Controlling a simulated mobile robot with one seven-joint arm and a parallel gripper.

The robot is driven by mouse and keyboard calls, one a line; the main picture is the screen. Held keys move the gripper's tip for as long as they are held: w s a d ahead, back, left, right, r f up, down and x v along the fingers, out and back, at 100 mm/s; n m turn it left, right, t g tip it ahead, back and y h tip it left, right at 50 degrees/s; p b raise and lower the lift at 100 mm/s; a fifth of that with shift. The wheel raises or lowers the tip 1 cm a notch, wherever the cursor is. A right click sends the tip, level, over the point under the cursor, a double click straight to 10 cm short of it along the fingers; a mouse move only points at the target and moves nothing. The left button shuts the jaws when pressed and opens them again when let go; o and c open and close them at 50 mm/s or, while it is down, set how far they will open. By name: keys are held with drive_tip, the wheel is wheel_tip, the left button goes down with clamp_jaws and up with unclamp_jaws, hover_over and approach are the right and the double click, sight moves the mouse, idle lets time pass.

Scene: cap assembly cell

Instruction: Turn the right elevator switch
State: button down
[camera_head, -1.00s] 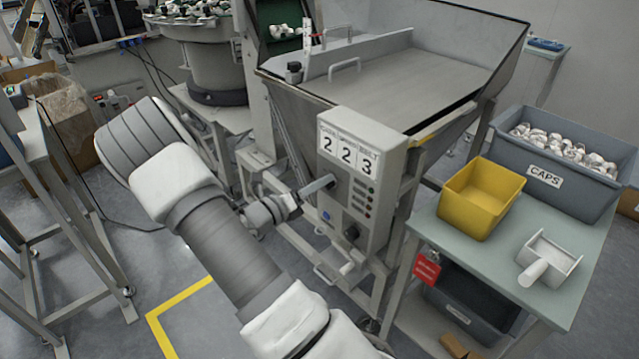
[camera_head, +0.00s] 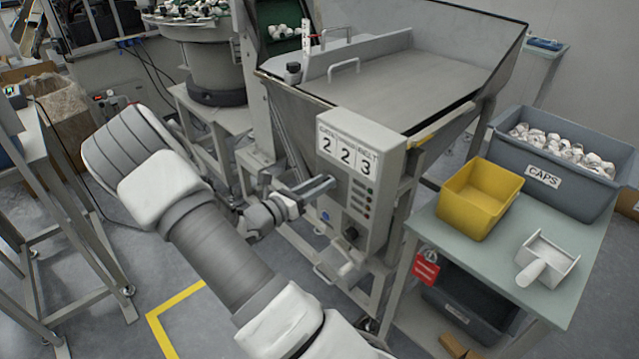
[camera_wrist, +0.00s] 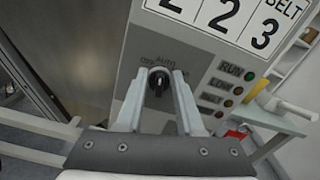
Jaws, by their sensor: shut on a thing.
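A grey control box (camera_head: 385,165) with a "2 2 3" plate stands on the front of the hopper. In the wrist view, a black rotary switch (camera_wrist: 158,84) with OFF and AUTO marks sits on the box's face (camera_wrist: 205,48), left of the indicator lights. My gripper (camera_wrist: 159,76) has one finger on each side of this switch and is shut on it. In the head view, my gripper (camera_head: 327,184) reaches the box's left part and hides that switch. Another black knob (camera_head: 352,232) shows lower on the box, clear of my gripper. The switch's exact pointer angle is hard to tell.
A steel hopper (camera_head: 400,85) rises behind the box. To the right, a table (camera_head: 490,275) carries a yellow bin (camera_head: 480,198), a white scoop (camera_head: 547,262) and a grey CAPS bin (camera_head: 555,182). A red tag (camera_head: 425,268) hangs at the table's left edge.

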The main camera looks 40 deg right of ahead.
drive_tip(key=m+b, duration=0.1)
drive_tip(key=m, duration=0.3)
drive_tip(key=m+b, duration=0.1)
drive_tip(key=m, duration=0.2)
drive_tip(key=s+m+b, duration=0.1)
drive_tip(key=m, duration=0.3)
drive_tip(key=shift+f+m+b, duration=0.2)
drive_tip(key=shift+m+b, duration=0.1)
drive_tip(key=shift+b, duration=0.05)
idle(0.4)
drive_tip(key=c, duration=0.6)
unclamp_jaws()
drive_tip(key=shift+o, duration=0.2)
drive_tip(key=s+a+p, duration=0.1)
drive_tip(key=a+p, duration=0.2)
drive_tip(key=a, duration=1.4)
drive_tip(key=shift+s+a, duration=0.2)
drive_tip(key=shift+r+m, duration=0.1)
drive_tip(key=shift+m, duration=0.2)
